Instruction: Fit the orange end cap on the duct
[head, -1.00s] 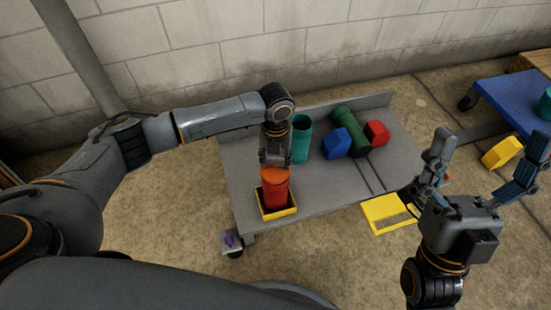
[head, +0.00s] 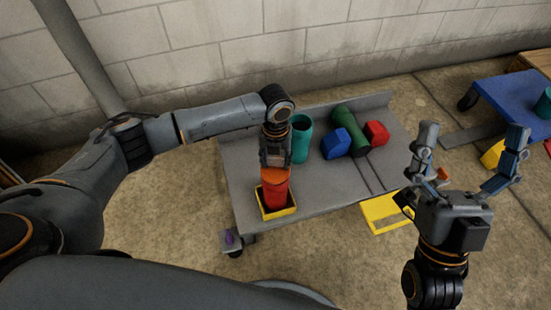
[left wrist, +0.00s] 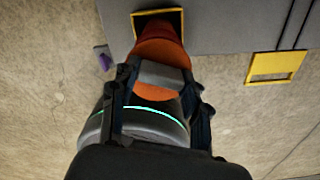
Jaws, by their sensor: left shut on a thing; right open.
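The orange end cap (head: 273,174) is at the top of the red duct (head: 275,194). The duct stands upright in a black tray with a yellow rim (head: 278,213) at the front of the grey cart. My left gripper (head: 274,164) points down and is shut on the cap, which also shows between its fingers in the left wrist view (left wrist: 160,50). The fingers hide part of the cap, and I cannot tell how far it sits on the duct. My right gripper (head: 472,134) is open and empty, right of the cart, fingers up.
A yellow frame (head: 386,211) is at the cart's front right edge. A blue cart (head: 510,95) stands at right.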

